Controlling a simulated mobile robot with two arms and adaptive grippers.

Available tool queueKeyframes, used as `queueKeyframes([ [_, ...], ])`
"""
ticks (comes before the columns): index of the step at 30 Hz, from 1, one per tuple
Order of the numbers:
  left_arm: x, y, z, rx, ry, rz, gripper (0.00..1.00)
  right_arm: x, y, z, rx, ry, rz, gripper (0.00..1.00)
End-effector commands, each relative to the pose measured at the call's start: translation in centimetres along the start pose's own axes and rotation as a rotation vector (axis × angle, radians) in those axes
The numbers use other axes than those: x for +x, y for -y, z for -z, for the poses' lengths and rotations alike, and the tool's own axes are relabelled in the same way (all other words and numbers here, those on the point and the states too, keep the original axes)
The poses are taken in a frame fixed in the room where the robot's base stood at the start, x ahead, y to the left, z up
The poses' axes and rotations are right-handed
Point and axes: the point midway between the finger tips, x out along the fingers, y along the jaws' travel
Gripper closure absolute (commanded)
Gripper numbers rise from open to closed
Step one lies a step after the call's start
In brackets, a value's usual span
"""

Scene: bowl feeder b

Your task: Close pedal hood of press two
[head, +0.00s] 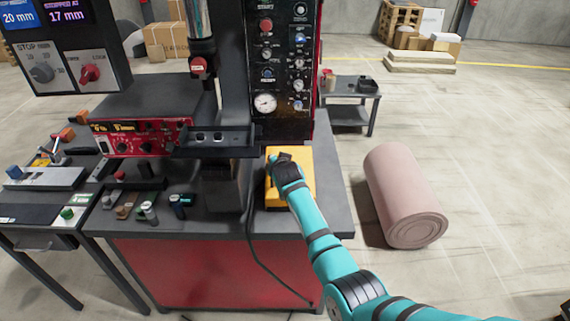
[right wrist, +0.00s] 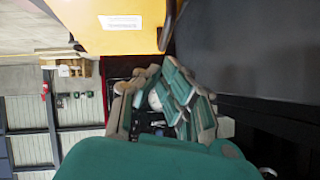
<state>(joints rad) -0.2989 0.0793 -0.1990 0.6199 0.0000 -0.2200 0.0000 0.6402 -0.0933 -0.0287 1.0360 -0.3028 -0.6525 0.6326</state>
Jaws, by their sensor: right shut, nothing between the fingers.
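The yellow pedal hood (head: 303,170) sits on the dark tabletop of the press, below the control column. Its open or closed state is hard to tell from here. My right gripper (head: 280,160) overlaps the hood's left and upper part in the head view, so part of the hood is hidden. In the right wrist view the yellow hood (right wrist: 105,35) with a white label fills the top, just beyond the fingers. My right gripper (right wrist: 160,92) is shut there with nothing held; contact with the hood cannot be made out. My left gripper is not in view.
The control panel (head: 283,60) with knobs and a gauge rises behind the hood. A dark press bracket (head: 215,140) stands to its left. A black cable (head: 260,268) hangs over the red cabinet front (head: 190,270). A pink roll (head: 400,195) lies on the floor at right.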

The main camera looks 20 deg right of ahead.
Motion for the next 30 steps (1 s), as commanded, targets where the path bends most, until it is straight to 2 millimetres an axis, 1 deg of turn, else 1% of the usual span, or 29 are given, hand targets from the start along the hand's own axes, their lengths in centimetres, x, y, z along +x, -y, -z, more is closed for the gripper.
queueKeyframes([
  [1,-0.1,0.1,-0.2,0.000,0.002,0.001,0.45,-0.9,0.1,-0.1,0.001,0.001,0.001,1.00],
  [6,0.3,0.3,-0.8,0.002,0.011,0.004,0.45,-3.8,0.3,-0.2,0.001,-0.002,0.003,1.00],
  [9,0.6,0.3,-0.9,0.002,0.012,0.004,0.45,-5.5,0.3,-0.2,0.001,-0.002,0.002,1.00],
  [15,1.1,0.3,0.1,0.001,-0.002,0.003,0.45,-8.4,0.5,-0.2,0.000,-0.001,0.002,1.00],
  [18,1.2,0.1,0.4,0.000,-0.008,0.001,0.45,-9.4,0.6,-0.1,0.000,0.000,0.002,1.00],
  [23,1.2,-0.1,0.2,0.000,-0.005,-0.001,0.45,-10.0,0.6,-0.1,0.000,0.000,0.001,1.00],
  [26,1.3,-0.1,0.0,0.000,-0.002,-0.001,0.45,-9.8,0.4,-0.7,-0.008,0.010,-0.001,1.00],
  [29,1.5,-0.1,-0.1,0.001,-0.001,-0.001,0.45,-8.7,-0.5,-3.7,-0.040,0.048,-0.007,1.00],
  [30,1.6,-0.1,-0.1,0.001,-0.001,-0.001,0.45,-8.0,-1.1,-5.6,-0.060,0.073,-0.009,1.00],
])
